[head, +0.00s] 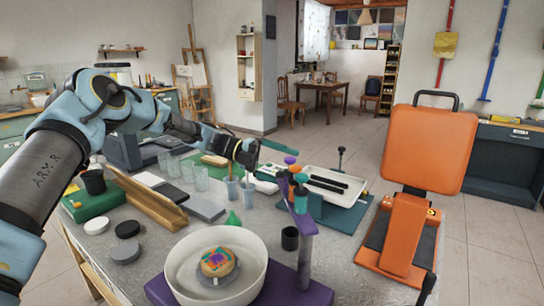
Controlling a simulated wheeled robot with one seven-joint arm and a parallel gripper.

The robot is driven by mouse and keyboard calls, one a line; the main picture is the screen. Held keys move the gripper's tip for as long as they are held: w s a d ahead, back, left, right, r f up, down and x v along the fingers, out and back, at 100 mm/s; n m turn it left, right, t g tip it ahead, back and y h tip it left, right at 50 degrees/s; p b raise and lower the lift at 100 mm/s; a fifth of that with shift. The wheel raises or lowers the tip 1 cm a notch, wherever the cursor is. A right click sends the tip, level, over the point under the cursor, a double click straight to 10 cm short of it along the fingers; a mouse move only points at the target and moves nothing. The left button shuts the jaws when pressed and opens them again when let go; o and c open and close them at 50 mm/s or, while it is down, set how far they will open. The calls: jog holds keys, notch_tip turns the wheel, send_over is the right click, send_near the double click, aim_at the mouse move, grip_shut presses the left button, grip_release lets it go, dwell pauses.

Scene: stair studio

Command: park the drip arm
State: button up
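A purple post (305,262) stands on a purple base (317,293) at the front middle of the table. Its upper part carries a stack of small purple, orange and green pieces (293,178), which looks like the drip arm. A white bowl (178,268) sits on the base left of the post, with a multicoloured swirled round piece (217,262) inside. The stack appears right of the bowl in the picture; whether it overhangs it, I cannot tell. My gripper (247,155) is behind and left of the stack, apparently apart from it. Its fingers are too small and dark to read.
Clear glasses (201,178), cups with tools (232,190), a green cone (233,219) and a wooden trough (148,200) crowd the table's left and middle. A white tray (330,186) lies behind the post. An orange press (415,150) stands at right.

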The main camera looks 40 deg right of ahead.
jog(key=w+d, duration=0.1)
jog(key=w, duration=1)
jog(key=shift+w+d+r, duration=0.2)
jog(key=shift+w+r, duration=0.15)
jog(key=shift+r, duration=0.1)
dwell(0.4)
dwell(0.5)
